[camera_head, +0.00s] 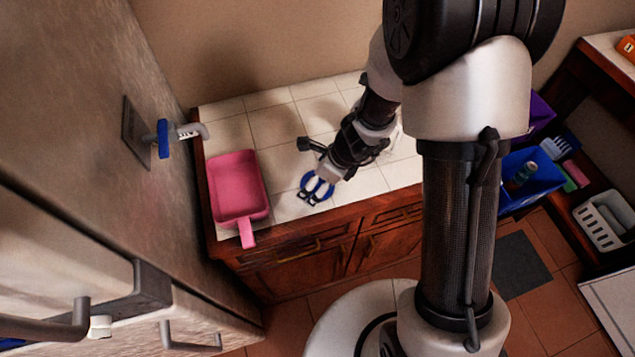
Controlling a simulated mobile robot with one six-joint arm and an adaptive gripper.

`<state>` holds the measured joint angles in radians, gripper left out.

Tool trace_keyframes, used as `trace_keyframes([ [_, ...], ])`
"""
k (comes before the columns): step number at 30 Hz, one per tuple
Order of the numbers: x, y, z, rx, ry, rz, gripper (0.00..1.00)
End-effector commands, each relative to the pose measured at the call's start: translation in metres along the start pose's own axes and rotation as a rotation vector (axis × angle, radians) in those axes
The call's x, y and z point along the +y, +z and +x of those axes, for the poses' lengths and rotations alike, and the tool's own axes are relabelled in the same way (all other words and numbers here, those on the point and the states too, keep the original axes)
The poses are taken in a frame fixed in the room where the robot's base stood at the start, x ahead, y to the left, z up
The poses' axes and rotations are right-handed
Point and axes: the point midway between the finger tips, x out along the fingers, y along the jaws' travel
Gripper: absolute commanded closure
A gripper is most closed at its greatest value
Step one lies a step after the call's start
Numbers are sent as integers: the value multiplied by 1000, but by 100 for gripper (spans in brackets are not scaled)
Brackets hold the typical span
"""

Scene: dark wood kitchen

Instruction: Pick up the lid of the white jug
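My gripper (308,197) hangs over the tiled counter, near its front edge and to the right of the pink pan. Blue curved parts and small dark tips show at its end. The tips look close together, but the view is too small to tell whether they are open or shut. I see nothing clearly held. I cannot make out the white jug or its lid. My arm covers the right part of the counter, and only a faint pale shape shows beside it there.
A pink dustpan-like pan (236,186) lies on the left of the tiled counter (235,129). A large grey appliance (75,150) with handles stands at the left. A blue bin (535,177) and a white basket (603,220) are at the right. Bare tiles lie behind the gripper.

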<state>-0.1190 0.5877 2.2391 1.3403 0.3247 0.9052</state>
Motion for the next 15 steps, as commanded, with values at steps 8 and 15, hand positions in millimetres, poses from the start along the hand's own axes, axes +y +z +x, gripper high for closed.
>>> trace_keyframes([
  [8, 0, 0, 0, 0, 0, 0, 33],
  [15, 0, 0, 0, 0, 0, 0, 44],
])
